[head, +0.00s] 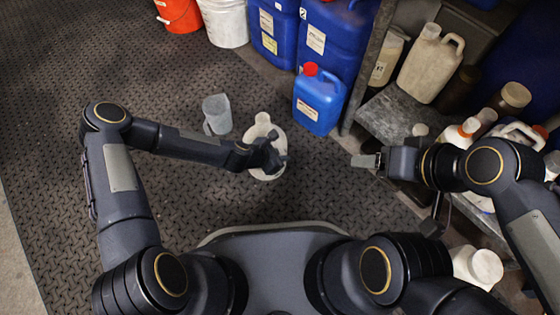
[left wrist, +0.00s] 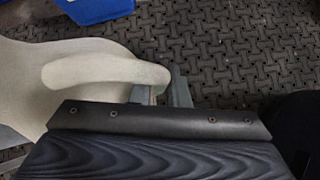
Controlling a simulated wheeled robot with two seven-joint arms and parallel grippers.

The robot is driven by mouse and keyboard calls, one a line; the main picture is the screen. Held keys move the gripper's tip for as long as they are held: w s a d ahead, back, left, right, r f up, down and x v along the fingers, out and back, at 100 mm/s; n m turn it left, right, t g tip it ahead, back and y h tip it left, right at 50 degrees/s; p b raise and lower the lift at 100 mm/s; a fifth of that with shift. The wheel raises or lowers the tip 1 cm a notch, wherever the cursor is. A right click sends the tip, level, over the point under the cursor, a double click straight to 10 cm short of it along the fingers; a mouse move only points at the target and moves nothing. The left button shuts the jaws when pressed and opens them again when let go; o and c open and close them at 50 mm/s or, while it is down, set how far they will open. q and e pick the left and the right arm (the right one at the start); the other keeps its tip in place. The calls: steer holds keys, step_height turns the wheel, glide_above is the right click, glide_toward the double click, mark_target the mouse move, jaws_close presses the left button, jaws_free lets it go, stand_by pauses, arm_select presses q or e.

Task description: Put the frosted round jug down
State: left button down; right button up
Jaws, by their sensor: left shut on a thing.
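The frosted round jug (head: 263,128) is pale and translucent with a white cap, and stands upright over the dark patterned floor in the head view. My left gripper (head: 272,158) is shut on it and covers part of its body. In the left wrist view, the jug's handle (left wrist: 105,72) is large at the left, and the left gripper's fingers (left wrist: 163,92) are at the handle's right end. I cannot tell whether the jug's base touches the floor. My right gripper (head: 366,160) is at the right, away from the jug, seen edge-on.
A blue canister with a red cap (head: 319,100) stands behind right. White and orange buckets (head: 224,22) are at the back. A crowded shelf (head: 399,115) is at right. The floor at left is clear.

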arm_select(q)
steer(key=shift+w+a+f, duration=0.15)
steer(key=shift+w+f, duration=0.2)
steer(key=shift+f, duration=0.1)
step_height(320, 180, down, 3)
steer(key=shift+w+f+b, duration=0.15)
steer(key=shift+b, duration=0.85)
steer(key=c, duration=1.4)
jaws_free()
steer(key=shift+a+f, duration=0.1)
steer(key=shift+f, duration=0.05)
